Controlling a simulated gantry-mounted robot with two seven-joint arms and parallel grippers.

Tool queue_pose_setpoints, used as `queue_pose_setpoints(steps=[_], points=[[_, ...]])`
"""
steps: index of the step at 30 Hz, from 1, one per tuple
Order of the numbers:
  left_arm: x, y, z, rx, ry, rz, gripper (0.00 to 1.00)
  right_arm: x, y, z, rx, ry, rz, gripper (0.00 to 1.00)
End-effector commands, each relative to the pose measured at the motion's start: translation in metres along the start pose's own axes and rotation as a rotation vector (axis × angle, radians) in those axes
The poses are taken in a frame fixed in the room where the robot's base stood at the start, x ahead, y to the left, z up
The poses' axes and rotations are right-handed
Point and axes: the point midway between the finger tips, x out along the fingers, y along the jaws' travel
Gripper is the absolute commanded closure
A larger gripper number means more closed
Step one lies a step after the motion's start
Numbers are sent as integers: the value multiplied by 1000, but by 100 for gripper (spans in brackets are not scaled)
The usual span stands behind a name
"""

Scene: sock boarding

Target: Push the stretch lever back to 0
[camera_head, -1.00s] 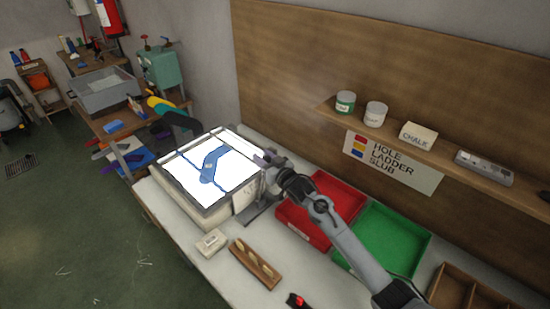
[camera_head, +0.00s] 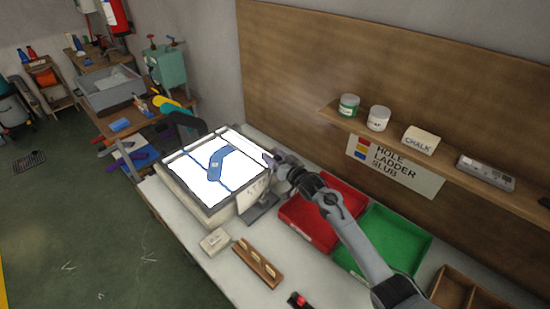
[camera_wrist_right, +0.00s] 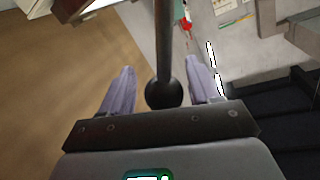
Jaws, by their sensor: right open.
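In the right wrist view, the stretch lever is a dark rod (camera_wrist_right: 163,45) with a round black knob (camera_wrist_right: 163,93). The knob lies between the two spread fingers of my right gripper (camera_wrist_right: 160,78), with gaps visible on both sides. In the head view, my right gripper (camera_head: 268,159) is at the right edge of the lit white box (camera_head: 207,168). The lever and its scale cannot be made out there, and the gripper hides part of that area. A blue sock (camera_head: 219,166) lies flat on the lit top. My left gripper is not in view.
A red tray (camera_head: 318,222) and a green tray (camera_head: 395,240) stand right of the box, under my right arm. A white block (camera_head: 214,241) and a wooden holder (camera_head: 257,263) lie in front. A shelf (camera_head: 450,172) with jars runs along the wooden back panel.

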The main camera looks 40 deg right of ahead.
Motion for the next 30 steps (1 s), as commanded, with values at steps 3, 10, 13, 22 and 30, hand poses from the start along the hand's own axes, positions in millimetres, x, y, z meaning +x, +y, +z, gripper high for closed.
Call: queue_pose_setpoints(steps=[3,10,13,22,30], points=[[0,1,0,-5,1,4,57,-1,0,0,0,0,-1,38],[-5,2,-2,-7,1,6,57,-19,0,0,-2,-2,0,38],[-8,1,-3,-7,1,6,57,-34,0,0,-1,-1,0,38],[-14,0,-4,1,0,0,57,-82,0,0,-1,-2,0,38],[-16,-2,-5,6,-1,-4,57,-105,0,0,0,-1,0,38]])
